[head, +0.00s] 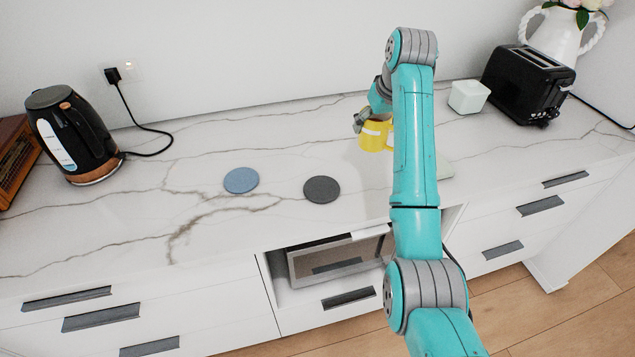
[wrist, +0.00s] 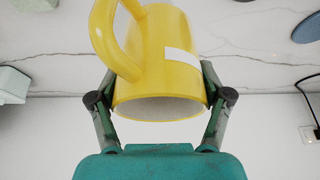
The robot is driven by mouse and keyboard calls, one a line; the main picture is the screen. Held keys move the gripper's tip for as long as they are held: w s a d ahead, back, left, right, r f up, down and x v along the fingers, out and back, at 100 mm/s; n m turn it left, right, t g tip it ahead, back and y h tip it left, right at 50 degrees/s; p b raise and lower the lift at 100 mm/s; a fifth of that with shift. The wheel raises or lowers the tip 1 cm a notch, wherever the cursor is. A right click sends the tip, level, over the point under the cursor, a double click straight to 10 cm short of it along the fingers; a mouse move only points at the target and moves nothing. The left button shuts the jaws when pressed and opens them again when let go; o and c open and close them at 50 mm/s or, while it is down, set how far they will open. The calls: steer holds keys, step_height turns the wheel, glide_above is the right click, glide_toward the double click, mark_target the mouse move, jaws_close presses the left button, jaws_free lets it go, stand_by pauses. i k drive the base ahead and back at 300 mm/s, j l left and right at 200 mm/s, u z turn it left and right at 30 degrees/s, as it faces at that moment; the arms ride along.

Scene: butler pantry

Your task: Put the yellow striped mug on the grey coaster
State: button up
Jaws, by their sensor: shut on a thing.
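The yellow striped mug (head: 374,137) has a pale band and is held by my gripper (head: 362,122) over the back half of the counter, partly hidden by my arm. In the wrist view the mug (wrist: 165,60) sits between the two fingers of my gripper (wrist: 160,88), with its handle at the upper left. I cannot tell whether it touches the counter. The grey coaster (head: 321,189) lies flat and bare near the counter's front, to the left of and nearer than the mug.
A blue coaster (head: 241,180) lies left of the grey one. A black kettle (head: 75,137) stands at the left. A white box (head: 468,97), a black toaster (head: 527,85) and a white vase (head: 556,38) stand at the right. The counter between mug and grey coaster is clear.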

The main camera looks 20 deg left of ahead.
mark_target(324, 193)
steer(key=k+j+z, duration=0.1)
steer(key=j, duration=0.25)
steer(key=k+j+z, duration=0.1)
steer(key=j, duration=0.25)
steer(key=k+j+z, duration=0.1)
steer(key=j, duration=0.25)
steer(key=k+j+z, duration=0.1)
steer(key=j, duration=0.25)
steer(key=k+j+z, duration=0.1)
steer(key=k+j, duration=0.15)
